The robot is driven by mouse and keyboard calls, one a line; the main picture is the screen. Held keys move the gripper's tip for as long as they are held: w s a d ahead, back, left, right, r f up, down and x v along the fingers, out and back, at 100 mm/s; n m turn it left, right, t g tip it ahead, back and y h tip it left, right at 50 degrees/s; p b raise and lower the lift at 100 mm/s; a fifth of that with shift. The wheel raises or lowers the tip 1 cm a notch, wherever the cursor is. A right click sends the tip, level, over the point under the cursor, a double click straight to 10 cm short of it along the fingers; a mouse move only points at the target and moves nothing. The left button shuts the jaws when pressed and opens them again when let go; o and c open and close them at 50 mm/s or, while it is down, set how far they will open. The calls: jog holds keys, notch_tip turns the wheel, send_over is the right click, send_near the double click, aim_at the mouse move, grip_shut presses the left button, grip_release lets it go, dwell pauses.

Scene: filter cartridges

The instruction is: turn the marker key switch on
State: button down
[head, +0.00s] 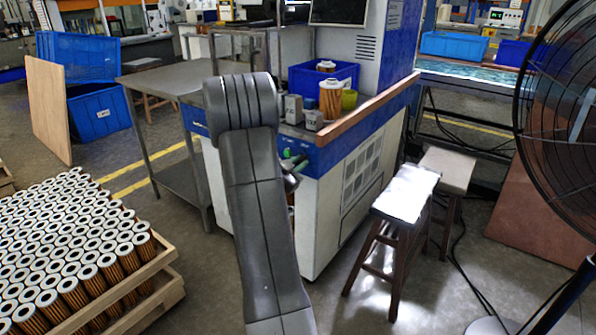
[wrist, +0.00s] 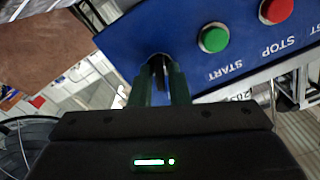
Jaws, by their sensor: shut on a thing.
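The marker key switch (wrist: 158,66) shows in the wrist view as a small dark key in a round metal collar, on a blue panel (wrist: 215,75). My gripper (wrist: 161,88) has its two dark green fingers shut on the key, one on each side. The fingers hide part of the key, and I cannot tell its exact turn angle. In the head view my gripper (head: 291,163) is at the front of the blue-edged machine, partly hidden by my arm. The key switch is hidden there.
A green START button (wrist: 213,38) and a red STOP button (wrist: 276,10) sit beside the key on the panel. The machine (head: 335,190) has a blue bin (head: 303,80) on top. Wooden stools (head: 405,195) and a large fan (head: 560,100) stand to the right.

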jog(key=shift+f+m+b, duration=0.2)
jog(key=shift+m+b, duration=5.3)
jog(key=shift+m, duration=0.9)
jog(key=shift+r, duration=0.1)
jog(key=c, duration=1.5)
grip_release()
jog(key=shift+c, duration=0.2)
jog(key=p+v, duration=0.3)
jog(key=v, duration=1.1)
